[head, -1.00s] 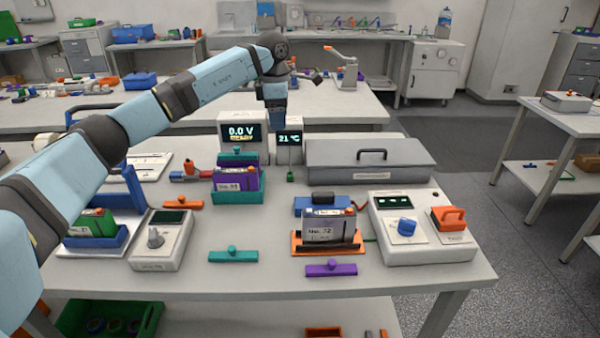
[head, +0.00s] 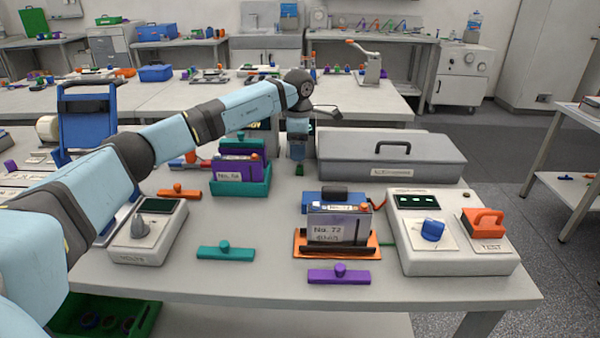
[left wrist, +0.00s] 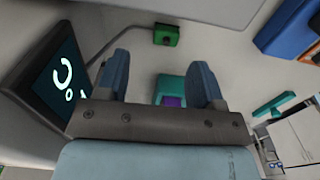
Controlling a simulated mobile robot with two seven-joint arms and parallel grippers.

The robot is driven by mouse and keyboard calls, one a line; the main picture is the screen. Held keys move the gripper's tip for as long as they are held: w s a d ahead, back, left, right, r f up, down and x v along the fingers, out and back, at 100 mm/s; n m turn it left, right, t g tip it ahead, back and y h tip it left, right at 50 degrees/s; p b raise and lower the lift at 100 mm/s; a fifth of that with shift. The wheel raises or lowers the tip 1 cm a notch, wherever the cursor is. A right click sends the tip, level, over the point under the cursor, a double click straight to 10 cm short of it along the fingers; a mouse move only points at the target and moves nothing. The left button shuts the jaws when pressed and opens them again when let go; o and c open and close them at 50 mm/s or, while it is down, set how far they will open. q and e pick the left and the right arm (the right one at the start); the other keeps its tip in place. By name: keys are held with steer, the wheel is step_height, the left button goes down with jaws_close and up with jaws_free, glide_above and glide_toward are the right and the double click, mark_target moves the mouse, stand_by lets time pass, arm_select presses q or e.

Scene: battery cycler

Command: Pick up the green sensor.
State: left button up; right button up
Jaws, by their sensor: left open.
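The green sensor (left wrist: 166,35) is a small green block with a dark centre, lying on the bench, and a grey cable runs from it to the dark display (left wrist: 62,78). In the left wrist view it is beyond the fingertips and apart from them. In the head view a small bit of the sensor (head: 299,170) shows just below my left gripper (head: 298,156). My left gripper also shows in the left wrist view (left wrist: 160,72), its two blue fingers spread with nothing held between them. My right gripper is in neither view.
A grey lidded box (head: 390,160) stands close to the right of the left gripper. A teal holder (head: 242,187) with a purple battery stands to its left. An orange tray (head: 312,252) with a battery and a tester (head: 455,252) are nearer the front. Bench space in front is partly clear.

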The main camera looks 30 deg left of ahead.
mark_target(298, 167)
arm_select(q)
steer(key=f, duration=0.3)
steer(key=f+b, duration=0.1)
steer(key=f, duration=0.1)
steer(key=shift+s+d+f, duration=0.15)
steer(key=shift+s+f, duration=0.05)
steer(key=shift+s, duration=0.1)
steer(key=shift+r, duration=0.1)
steer(key=c, duration=1)
